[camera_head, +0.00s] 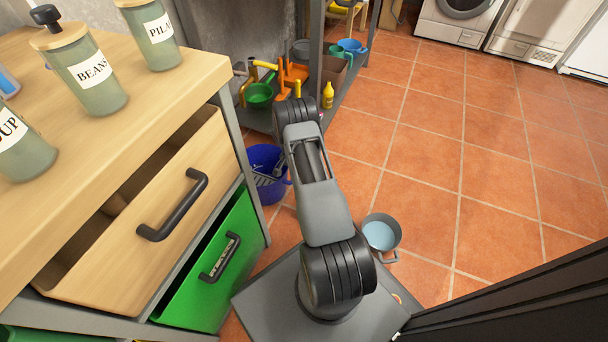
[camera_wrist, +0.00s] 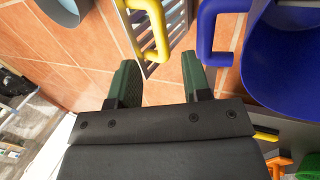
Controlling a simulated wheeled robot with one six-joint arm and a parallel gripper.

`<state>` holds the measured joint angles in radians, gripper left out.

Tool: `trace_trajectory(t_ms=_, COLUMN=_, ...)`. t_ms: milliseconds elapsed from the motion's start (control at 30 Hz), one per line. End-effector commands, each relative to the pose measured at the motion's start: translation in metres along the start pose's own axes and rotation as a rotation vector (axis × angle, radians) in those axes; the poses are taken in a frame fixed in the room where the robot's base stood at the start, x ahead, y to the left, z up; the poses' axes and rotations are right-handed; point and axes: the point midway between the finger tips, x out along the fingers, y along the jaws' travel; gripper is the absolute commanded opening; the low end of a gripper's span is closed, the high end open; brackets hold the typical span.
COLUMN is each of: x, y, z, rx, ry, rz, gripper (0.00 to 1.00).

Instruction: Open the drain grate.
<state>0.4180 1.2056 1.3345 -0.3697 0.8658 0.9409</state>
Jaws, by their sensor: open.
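The drain grate (camera_wrist: 179,22) shows at the top of the wrist view as grey metal slats set at the floor tiles. A yellow bar handle (camera_wrist: 153,28) stands on it. My gripper (camera_wrist: 163,70) is open, with two green fingers pointing toward the grate. In the picture the handle's near end lies between and just beyond the fingertips; I cannot tell the exact depth gap. Nothing is held. In the head view my arm hides the gripper, and I cannot make out the grate clearly there.
A blue bucket (camera_head: 264,160) stands left of my arm; a blue vessel (camera_wrist: 285,60) is close right of the grate in the wrist view. A grey pot (camera_head: 381,234) is on the floor. An open wooden drawer (camera_head: 150,220) juts out left. Tiles at right are clear.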

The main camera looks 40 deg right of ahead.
Motion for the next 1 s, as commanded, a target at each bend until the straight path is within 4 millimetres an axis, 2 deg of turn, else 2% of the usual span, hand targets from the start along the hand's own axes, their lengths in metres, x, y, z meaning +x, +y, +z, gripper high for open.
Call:
trace_trajectory(t_ms=33, x=-0.015, y=0.001, z=0.0, rx=0.0, ry=0.002, rz=-0.002, gripper=0.44)
trace_trajectory(t_ms=100, x=-0.028, y=0.001, z=0.0, rx=0.0, ry=0.001, rz=-0.001, gripper=0.44)
trace_trajectory(t_ms=400, x=-0.063, y=0.0, z=0.0, rx=0.001, ry=0.0, rz=-0.001, gripper=0.44)
trace_trajectory(t_ms=867, x=-0.069, y=0.0, z=0.0, rx=0.001, ry=-0.002, rz=0.001, gripper=0.44)
trace_trajectory(t_ms=967, x=-0.064, y=0.008, z=-0.005, rx=0.019, ry=-0.01, rz=0.002, gripper=0.44)
trace_trajectory(t_ms=1000, x=-0.059, y=0.016, z=-0.011, rx=0.04, ry=-0.02, rz=0.003, gripper=0.44)
